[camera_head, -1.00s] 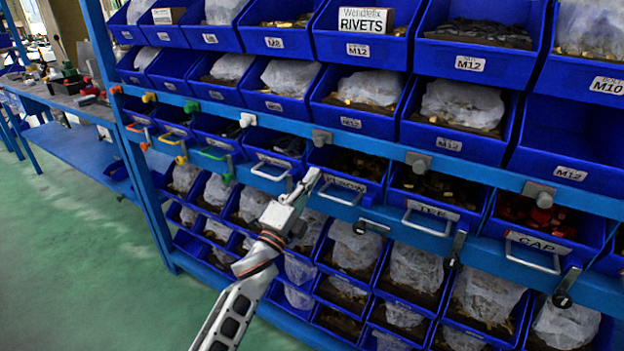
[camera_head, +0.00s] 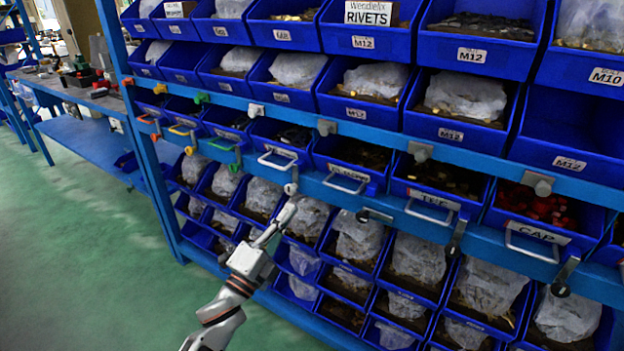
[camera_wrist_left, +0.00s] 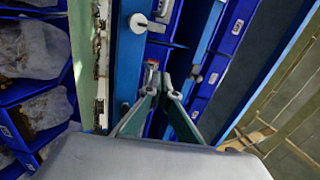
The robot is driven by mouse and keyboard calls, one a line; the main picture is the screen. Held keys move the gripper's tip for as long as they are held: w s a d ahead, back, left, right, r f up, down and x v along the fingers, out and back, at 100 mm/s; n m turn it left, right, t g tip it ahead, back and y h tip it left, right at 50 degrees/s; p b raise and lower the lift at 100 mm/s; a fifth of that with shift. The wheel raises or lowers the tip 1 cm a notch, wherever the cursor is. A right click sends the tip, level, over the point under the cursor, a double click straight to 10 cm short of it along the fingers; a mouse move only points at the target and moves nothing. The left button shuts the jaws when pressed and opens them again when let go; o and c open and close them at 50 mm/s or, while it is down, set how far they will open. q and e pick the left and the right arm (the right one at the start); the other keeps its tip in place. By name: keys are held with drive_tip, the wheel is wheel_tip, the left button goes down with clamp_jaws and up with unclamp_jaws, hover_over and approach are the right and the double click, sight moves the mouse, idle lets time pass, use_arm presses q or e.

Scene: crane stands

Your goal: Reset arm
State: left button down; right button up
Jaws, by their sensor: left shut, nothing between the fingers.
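My left arm comes in from the bottom of the head view. Its gripper (camera_head: 285,216) is shut and empty, pointing up and to the right in front of the lower rows of the blue bin rack. In the wrist view the left gripper's two fingers (camera_wrist_left: 160,80) come together ahead of the grey gripper body, with blue rack parts beyond them. I cannot tell the exact gap between the fingertips and the rack. My right gripper is in neither view.
The blue rack (camera_head: 470,144) holds blue bins in several rows, some with bagged parts. Pull-out bins with handles (camera_head: 432,212) and hanging latches (camera_head: 453,238) jut out at mid height. A blue workbench (camera_head: 88,148) stands at the left. Green floor (camera_head: 80,260) is open at left.

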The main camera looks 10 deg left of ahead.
use_arm(q)
drive_tip(key=s+a+f+n+g+y+p, duration=0.1)
drive_tip(key=s+f+n+g+y+p, duration=0.1)
drive_tip(key=s+f+n+g, duration=0.3)
drive_tip(key=s+a+f+n+g+y+p, duration=0.1)
drive_tip(key=s+f+n+g+y+p, duration=0.2)
drive_tip(key=s+f+n, duration=0.9)
drive_tip(key=s+f+g+p, duration=0.1)
drive_tip(key=s+f, duration=0.3)
drive_tip(key=s, duration=0.4)
drive_tip(key=s+f+g+p, duration=0.1)
drive_tip(key=s+f, duration=0.3)
drive_tip(key=s, duration=0.4)
drive_tip(key=shift+g, duration=0.3)
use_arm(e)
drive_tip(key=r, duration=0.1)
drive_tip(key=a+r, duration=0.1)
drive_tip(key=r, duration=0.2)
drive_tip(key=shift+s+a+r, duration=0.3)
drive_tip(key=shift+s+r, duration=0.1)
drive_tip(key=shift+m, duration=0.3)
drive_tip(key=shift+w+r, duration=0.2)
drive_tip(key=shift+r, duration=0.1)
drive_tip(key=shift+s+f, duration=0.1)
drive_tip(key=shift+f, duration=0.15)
use_arm(q)
drive_tip(key=c, duration=2.8)
unclamp_jaws()
